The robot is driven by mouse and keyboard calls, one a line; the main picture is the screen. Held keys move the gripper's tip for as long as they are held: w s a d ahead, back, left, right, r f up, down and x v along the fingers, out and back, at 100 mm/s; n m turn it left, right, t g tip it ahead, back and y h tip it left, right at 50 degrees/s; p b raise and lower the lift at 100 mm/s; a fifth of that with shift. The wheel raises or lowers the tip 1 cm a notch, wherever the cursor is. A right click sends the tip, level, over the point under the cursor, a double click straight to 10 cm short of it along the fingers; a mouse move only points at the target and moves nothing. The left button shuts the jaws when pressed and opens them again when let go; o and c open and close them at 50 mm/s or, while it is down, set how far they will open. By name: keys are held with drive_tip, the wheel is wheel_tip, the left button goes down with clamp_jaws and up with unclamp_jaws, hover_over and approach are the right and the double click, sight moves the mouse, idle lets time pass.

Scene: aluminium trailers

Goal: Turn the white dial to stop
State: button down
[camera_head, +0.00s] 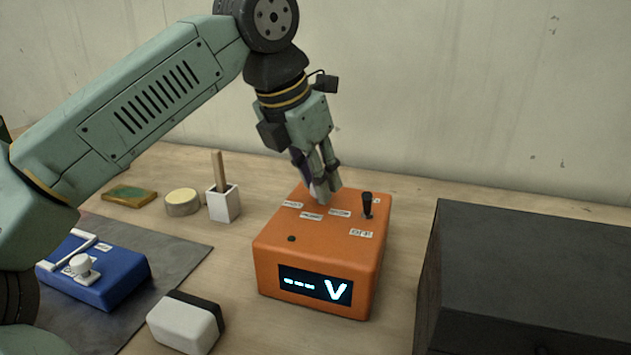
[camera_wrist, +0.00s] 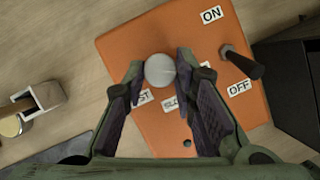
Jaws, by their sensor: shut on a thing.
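The white dial (camera_wrist: 160,70) is a round pale knob on top of the orange box (camera_head: 275,243). My gripper (camera_wrist: 159,60) has one finger on each side of the dial and is shut on it. In the head view my gripper (camera_head: 324,194) points down at the box top, and its fingers mostly hide the dial. White labels sit around the dial; in the wrist view the fingers partly cover them, and I cannot read a stop label. Which way the dial points cannot be told. The box's front display (camera_head: 314,286) shows dashes and a "V".
A black lever switch (camera_head: 367,205) with ON and OFF labels stands right of the dial. A dark box (camera_head: 535,260) is at right. A blue box (camera_head: 110,285), white-and-black block (camera_head: 185,325), white holder (camera_head: 223,205) and round roll (camera_head: 183,203) lie left.

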drive_tip(key=shift+n, duration=0.3)
idle(0.4)
drive_tip(key=c, duration=1.3)
unclamp_jaws()
drive_tip(key=v, duration=1.2)
drive_tip(key=shift+d, duration=0.25)
